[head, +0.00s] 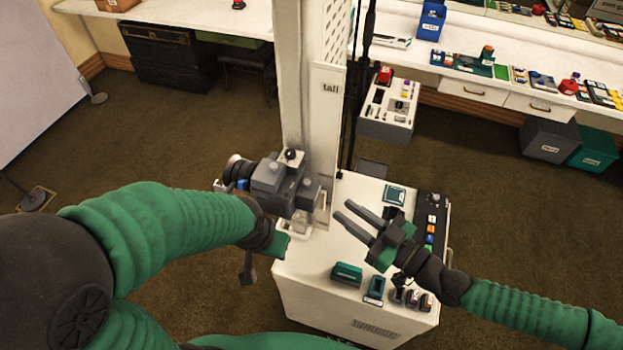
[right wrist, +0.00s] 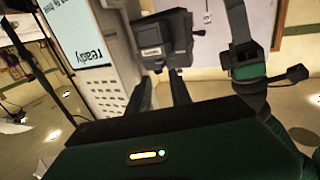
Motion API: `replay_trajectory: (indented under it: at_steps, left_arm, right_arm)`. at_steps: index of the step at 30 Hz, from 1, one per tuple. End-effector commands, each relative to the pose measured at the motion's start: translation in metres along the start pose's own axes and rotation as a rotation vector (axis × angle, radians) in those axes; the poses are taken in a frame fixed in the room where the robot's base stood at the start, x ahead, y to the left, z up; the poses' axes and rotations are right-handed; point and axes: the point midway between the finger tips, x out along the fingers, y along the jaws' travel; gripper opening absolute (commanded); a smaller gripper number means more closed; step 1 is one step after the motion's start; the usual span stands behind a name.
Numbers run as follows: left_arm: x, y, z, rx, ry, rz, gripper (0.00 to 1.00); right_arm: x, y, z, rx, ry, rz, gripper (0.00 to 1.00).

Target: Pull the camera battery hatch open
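The grey camera (head: 272,182) is mounted beside the pale column in the head view, its lens pointing left. In the right wrist view the camera (right wrist: 165,38) shows a dark boxy face with a small white label. I cannot make out the hatch's edges or whether it stands open. My right gripper (head: 342,209) is open and empty, right of the camera and apart from it. Its two fingers point toward the camera in the wrist view (right wrist: 162,86). My left gripper (head: 274,243) is just below the camera, its fingers mostly hidden.
A white cart (head: 312,262) stands below, with teal and dark items on top. The pale column (head: 304,90) rises behind the camera. A grey-white case (head: 388,112) stands beyond the cart. Shelves with small props line the back right.

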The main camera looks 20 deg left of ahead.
Motion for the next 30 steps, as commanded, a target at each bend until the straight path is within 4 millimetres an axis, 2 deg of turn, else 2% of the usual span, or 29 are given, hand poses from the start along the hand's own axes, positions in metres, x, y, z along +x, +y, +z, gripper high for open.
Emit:
replay_trajectory:
  at_steps: [1,3,9,12,17,24,30]
  left_arm:
    - [-0.014,0.0,-0.003,0.0,0.0,0.0,0.36]
    - [-0.022,0.0,-0.005,0.001,0.0,0.0,0.36]
    - [-0.044,0.0,-0.011,0.001,0.0,0.0,0.36]
    - [-0.051,0.0,-0.012,0.001,0.0,0.0,0.36]
    - [-0.054,0.0,-0.013,0.001,0.0,0.0,0.36]
    - [-0.053,0.0,-0.013,0.0,0.0,0.0,0.36]
    - [-0.053,0.0,-0.013,0.001,0.0,0.0,0.36]
  right_arm:
    - [0.014,-0.002,-0.008,0.002,-0.001,-0.006,0.25]
    - [0.032,-0.003,-0.007,0.002,-0.003,-0.006,0.25]
    - [0.082,-0.002,-0.005,0.004,-0.002,-0.002,0.25]
    - [0.099,-0.001,-0.004,0.003,-0.002,-0.001,0.25]
    - [0.113,-0.001,0.0,0.001,-0.004,0.001,0.25]
    - [0.113,-0.001,0.001,0.001,-0.003,0.001,0.25]
    - [0.113,-0.001,0.001,0.001,-0.003,0.0,0.0]
